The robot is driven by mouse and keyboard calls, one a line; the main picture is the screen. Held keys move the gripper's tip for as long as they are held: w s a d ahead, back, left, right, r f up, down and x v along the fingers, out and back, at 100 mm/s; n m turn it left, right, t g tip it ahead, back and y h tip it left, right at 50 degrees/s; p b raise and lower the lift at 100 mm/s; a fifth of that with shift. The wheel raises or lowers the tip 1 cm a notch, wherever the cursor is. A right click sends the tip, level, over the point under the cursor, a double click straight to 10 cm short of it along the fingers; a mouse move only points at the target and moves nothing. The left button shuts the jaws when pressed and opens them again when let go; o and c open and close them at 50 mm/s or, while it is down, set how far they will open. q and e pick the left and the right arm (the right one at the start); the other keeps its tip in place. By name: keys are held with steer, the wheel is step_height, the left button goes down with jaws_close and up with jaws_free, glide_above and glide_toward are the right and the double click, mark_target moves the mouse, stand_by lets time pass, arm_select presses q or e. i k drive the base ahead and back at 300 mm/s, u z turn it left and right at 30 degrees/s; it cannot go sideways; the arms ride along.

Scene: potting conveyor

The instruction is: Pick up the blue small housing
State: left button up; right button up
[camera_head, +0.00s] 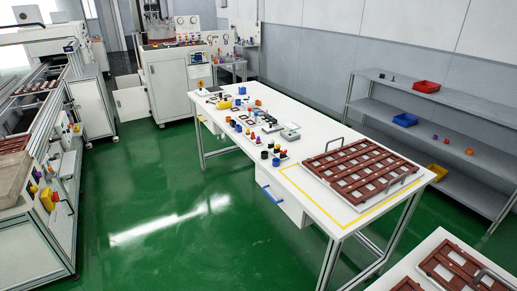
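Several small blue pieces show, and I cannot tell for sure which is the blue small housing. One blue piece (242,90) stands near the far end of the long white table (232,172). Another blue piece (238,128) sits near the table's left edge, about midway along, among other small coloured parts. Neither of my grippers is in view.
A brown slotted tray (362,165) with handles lies inside yellow tape on the table. A shelf rack (440,93) with red (426,86), blue (405,119) and yellow bins stands right. A conveyor line runs along the left. Green floor is clear between conveyor and table.

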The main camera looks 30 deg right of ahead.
mark_target(276, 163)
steer(key=i, duration=0.95)
steer(key=z, duration=2.25)
steer(key=i, duration=0.65)
steer(key=z, duration=0.05)
